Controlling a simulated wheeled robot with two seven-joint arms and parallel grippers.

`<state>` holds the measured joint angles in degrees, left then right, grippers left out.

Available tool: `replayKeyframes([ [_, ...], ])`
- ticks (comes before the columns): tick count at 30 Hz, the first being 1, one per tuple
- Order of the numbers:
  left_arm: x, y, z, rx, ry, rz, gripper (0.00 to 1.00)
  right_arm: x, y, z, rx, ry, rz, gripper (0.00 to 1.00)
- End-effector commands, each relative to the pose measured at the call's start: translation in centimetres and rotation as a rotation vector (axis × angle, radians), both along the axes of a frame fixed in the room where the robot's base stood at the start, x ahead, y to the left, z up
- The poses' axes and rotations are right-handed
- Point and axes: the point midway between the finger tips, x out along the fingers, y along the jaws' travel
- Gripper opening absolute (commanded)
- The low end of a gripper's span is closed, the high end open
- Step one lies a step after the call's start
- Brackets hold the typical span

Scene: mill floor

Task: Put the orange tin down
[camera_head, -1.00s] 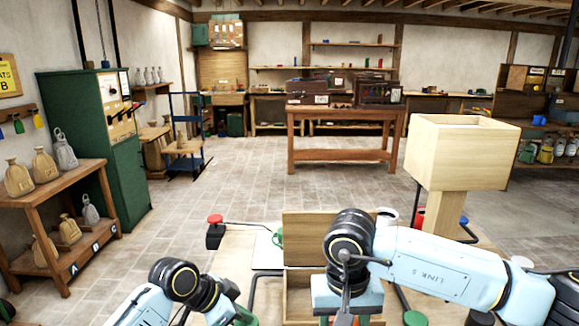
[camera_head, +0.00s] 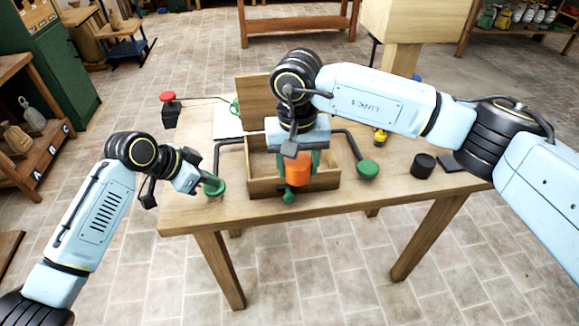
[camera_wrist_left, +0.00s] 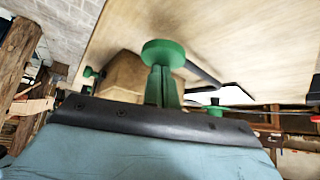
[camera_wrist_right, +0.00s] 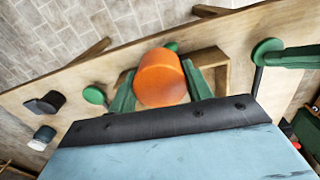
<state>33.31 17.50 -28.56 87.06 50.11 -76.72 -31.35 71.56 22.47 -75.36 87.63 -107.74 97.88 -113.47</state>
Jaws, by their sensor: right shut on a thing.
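The orange tin (camera_head: 298,169) is held between the green fingers of my right gripper (camera_head: 298,160). It shows between the fingers in the right wrist view (camera_wrist_right: 161,78). The tin is over or just in front of the open wooden box (camera_head: 325,182) on the table; its base overlaps the box's front wall, and I cannot tell if it touches. The box's lid (camera_head: 254,93) stands upright behind. My left gripper (camera_head: 206,180) is at the table's left side, beside a green disc (camera_head: 216,188). Its fingers are together, with nothing visible between them, in the left wrist view (camera_wrist_left: 164,88).
Green discs on black bars flank the box, one at the right (camera_head: 367,169), and another is in front (camera_head: 288,197).

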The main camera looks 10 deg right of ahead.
Motion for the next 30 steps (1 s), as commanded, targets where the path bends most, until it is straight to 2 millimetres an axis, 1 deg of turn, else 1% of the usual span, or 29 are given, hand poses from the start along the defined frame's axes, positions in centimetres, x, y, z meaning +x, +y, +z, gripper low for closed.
replayKeyframes([
  [1, 0.0, 0.0, 0.0, 0.000, 0.001, -0.001, 0.00, 1.3, 0.2, 0.2, 0.001, -0.002, -0.028, 0.25],
  [6, 0.0, 0.0, 0.0, 0.000, 0.001, -0.001, 0.00, 5.0, 0.2, 0.4, 0.004, -0.003, -0.120, 0.25],
  [9, 0.0, 0.0, 0.0, 0.000, 0.001, -0.001, 0.00, 6.7, 0.1, 0.5, 0.006, -0.004, -0.166, 0.25],
  [12, 0.0, 0.0, 0.0, 0.001, 0.001, 0.000, 0.00, 7.9, -0.1, 0.7, 0.007, -0.005, -0.200, 0.25],
  [17, 0.0, 0.0, 0.0, 0.001, 0.001, 0.000, 0.00, 8.8, -0.2, 0.5, 0.006, -0.006, -0.230, 0.25],
  [20, 0.0, 0.0, 0.0, 0.001, 0.001, 0.000, 0.00, 8.9, -0.3, -0.9, 0.007, -0.004, -0.235, 0.25],
  [24, 0.0, 0.0, -0.1, 0.000, 0.001, -0.001, 0.00, 8.9, -0.3, -3.7, 0.007, -0.003, -0.235, 0.25],
  [27, 0.0, 0.0, -0.1, 0.000, 0.001, -0.001, 0.00, 8.9, -0.3, -4.9, 0.007, -0.005, -0.235, 0.25],
  [30, 0.0, 0.0, 0.0, 0.000, 0.001, -0.001, 0.00, 8.9, -0.3, -5.6, 0.007, -0.006, -0.233, 0.25],
])
